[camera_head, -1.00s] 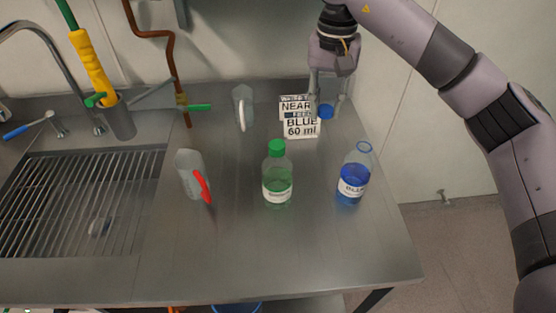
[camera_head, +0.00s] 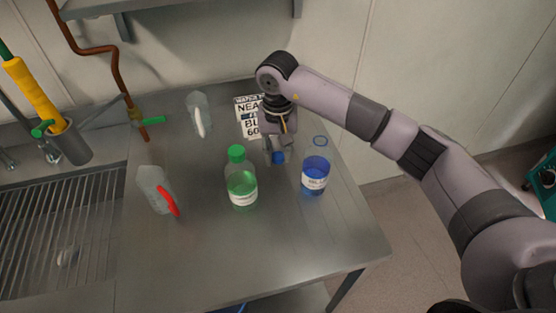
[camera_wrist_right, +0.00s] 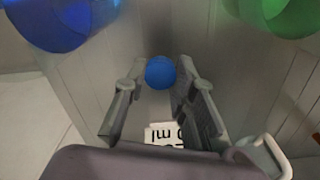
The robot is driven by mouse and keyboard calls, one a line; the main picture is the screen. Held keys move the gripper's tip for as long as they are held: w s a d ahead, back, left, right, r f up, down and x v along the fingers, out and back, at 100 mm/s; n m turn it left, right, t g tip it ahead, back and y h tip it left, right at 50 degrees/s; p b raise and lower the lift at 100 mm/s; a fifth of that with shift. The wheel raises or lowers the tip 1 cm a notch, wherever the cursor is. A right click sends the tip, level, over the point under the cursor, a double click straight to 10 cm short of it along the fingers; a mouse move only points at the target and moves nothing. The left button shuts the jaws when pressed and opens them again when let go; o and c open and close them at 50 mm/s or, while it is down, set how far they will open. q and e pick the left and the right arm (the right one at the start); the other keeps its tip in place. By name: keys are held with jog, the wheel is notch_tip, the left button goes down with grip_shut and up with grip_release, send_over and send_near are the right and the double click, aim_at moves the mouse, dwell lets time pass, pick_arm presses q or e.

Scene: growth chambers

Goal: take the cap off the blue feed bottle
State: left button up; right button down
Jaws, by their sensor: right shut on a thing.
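The blue feed bottle (camera_head: 314,180) stands upright near the right edge of the steel bench, its neck open and uncapped. Its blue body shows at the top left of the right wrist view (camera_wrist_right: 62,22). My right gripper (camera_head: 276,156) is left of the bottle's neck and apart from it. It is shut on the round blue cap (camera_head: 278,157), which shows between the fingertips in the right wrist view (camera_wrist_right: 160,72). Whether the cap touches the bench is unclear. My left gripper is in neither view.
A green-capped bottle (camera_head: 241,186) stands close by on the left. A sign card (camera_head: 247,113) stands behind my gripper, partly hidden. A red-handled jug (camera_head: 154,188) and a white-handled jug (camera_head: 197,116) are further left, near the sink grid (camera_head: 60,230). The bench front is clear.

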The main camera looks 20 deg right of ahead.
aim_at(278, 171)
notch_tip(278, 171, down, 4)
jog(key=shift+f+p, duration=0.1)
jog(key=shift+p, duration=0.35)
jog(key=shift+f, duration=0.2)
jog(key=c, duration=1.3)
grip_release()
jog(key=shift+r, duration=0.1)
